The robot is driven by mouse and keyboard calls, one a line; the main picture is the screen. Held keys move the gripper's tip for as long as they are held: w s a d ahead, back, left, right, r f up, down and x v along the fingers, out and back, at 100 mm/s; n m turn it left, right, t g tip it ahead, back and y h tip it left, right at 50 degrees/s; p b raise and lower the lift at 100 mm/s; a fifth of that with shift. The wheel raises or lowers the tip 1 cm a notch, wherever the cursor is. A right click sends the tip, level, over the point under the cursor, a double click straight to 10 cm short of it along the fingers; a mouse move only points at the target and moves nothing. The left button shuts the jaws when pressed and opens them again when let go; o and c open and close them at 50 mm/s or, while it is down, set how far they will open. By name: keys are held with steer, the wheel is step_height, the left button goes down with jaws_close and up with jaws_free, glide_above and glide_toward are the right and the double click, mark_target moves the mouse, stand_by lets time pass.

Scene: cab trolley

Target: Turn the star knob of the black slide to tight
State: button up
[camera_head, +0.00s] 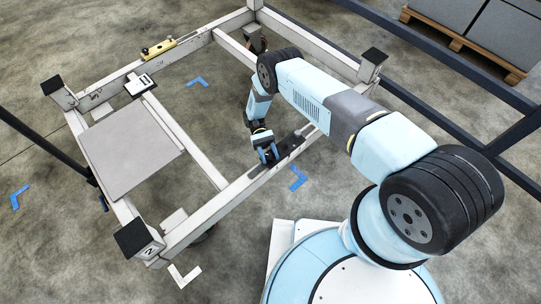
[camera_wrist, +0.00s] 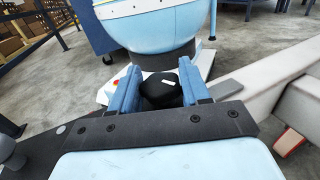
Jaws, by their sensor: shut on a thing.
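The black slide (camera_head: 291,143) sits on the near right rail of the pale trolley frame (camera_head: 225,200) in the head view. My gripper (camera_head: 268,155) is at this rail, at the slide's left end, pointing down. In the wrist view a black knob (camera_wrist: 162,90) with a small white mark on top stands between the two blue fingers of my gripper (camera_wrist: 160,88). The fingers are shut on it, one on each side. In the head view my gripper hides the knob. Whether the knob is tight cannot be told.
A grey panel (camera_head: 130,150) lies across the frame's left part. Grey boxes (camera_head: 505,35) stand on a pallet beyond dark rails.

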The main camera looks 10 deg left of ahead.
steer(key=shift+m+g+y, duration=0.9)
steer(key=shift+m+y, duration=0.7)
steer(key=shift+y, duration=1)
steer(key=shift+d, duration=0.1)
steer(key=o, duration=1)
steer(key=shift+c, duration=0.2)
steer(key=shift+w, duration=0.1)
